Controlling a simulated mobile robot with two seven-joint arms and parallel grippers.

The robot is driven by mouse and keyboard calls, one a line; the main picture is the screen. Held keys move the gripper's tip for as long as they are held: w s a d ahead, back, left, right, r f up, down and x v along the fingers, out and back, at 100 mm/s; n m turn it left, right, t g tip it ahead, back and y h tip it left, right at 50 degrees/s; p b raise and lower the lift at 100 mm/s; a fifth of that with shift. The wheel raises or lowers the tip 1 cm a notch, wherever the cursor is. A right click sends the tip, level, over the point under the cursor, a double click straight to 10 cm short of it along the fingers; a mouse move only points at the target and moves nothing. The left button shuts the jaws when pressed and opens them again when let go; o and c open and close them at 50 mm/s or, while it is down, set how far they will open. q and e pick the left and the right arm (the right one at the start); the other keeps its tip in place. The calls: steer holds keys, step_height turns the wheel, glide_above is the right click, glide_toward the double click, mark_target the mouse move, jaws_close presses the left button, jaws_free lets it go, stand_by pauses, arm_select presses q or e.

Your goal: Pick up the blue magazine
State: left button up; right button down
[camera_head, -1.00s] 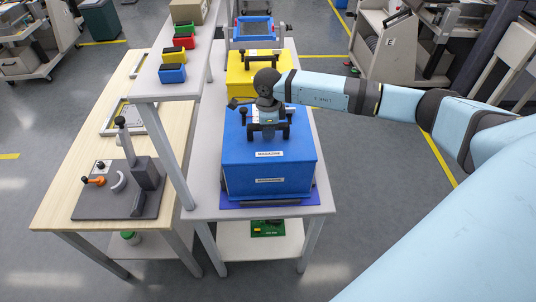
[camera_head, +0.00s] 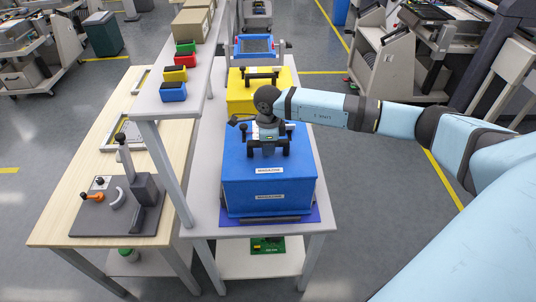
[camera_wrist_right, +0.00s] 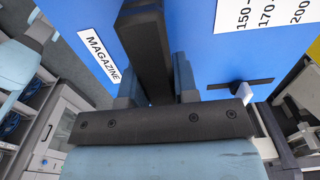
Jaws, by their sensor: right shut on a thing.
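The blue magazine (camera_head: 268,189), a box with white labels and a black handle bar on top, stands over a dark blue mat (camera_head: 312,214) at the front end of the grey table. My right gripper (camera_head: 268,140) is above it, shut on the handle. In the right wrist view the dark handle bar (camera_wrist_right: 146,50) runs between the two fingers, with the blue magazine wall (camera_wrist_right: 203,65) behind it. I cannot tell whether the magazine is clear of the mat. My left gripper is not in view.
A yellow magazine (camera_head: 241,92) stands close behind the blue one, and a blue framed device (camera_head: 257,48) behind that. A raised shelf (camera_head: 160,108) with small coloured bins runs along the left. A wooden table (camera_head: 60,219) holds a lever fixture (camera_head: 130,196). Floor is free to the right.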

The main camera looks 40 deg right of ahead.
step_height(320, 180, up, 20)
steer(key=b, duration=0.3)
stand_by(0.3)
steer(key=shift+r, duration=0.15)
step_height(320, 180, up, 7)
steer(key=p, duration=0.3)
stand_by(0.7)
steer(key=shift+w, duration=0.15)
